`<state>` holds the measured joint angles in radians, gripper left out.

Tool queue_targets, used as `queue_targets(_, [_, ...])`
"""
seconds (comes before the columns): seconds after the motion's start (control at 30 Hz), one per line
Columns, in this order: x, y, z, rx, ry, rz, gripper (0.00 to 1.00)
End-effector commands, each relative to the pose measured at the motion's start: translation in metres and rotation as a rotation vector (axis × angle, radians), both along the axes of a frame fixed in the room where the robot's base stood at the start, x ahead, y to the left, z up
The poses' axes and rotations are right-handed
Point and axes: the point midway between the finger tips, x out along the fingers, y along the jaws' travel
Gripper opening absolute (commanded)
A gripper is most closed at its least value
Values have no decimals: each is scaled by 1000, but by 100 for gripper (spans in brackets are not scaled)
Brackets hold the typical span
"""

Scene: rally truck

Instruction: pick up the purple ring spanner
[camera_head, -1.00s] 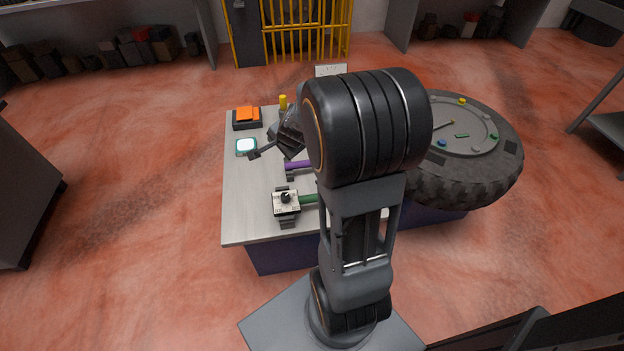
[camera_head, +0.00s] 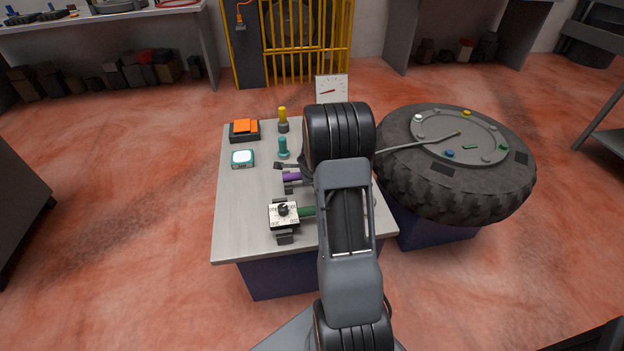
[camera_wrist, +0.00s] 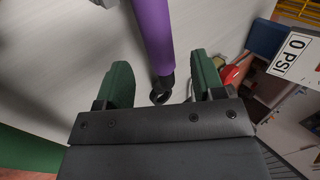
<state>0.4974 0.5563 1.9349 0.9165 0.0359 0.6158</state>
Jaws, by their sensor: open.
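The purple ring spanner (camera_wrist: 153,35) runs down from the top edge in the wrist view. Its dark ring end (camera_wrist: 160,92) shows between the two green finger pads of my gripper (camera_wrist: 161,68). My gripper is open, with a gap on both sides of the spanner. I cannot tell how far apart in depth they are. In the head view a short part of the purple handle (camera_head: 292,176) shows above the table (camera_head: 240,205). My arm hides the rest of it and most of my gripper.
A green handle (camera_head: 307,211) and a white dial box (camera_head: 283,213) lie nearer on the table. An orange-topped box (camera_head: 244,130), a teal-edged box (camera_head: 242,158), a teal peg (camera_head: 283,148) and a yellow-topped post (camera_head: 283,118) stand farther back. A tyre (camera_head: 440,185) stands right.

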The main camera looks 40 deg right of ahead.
Motion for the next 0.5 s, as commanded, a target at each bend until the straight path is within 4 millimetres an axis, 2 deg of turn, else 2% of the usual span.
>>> queue_targets(0.3, [17, -13, -32, 1, 1, 1, 62])
queue_targets(0.5, [25, -17, -42, 1, 0, 1, 62])
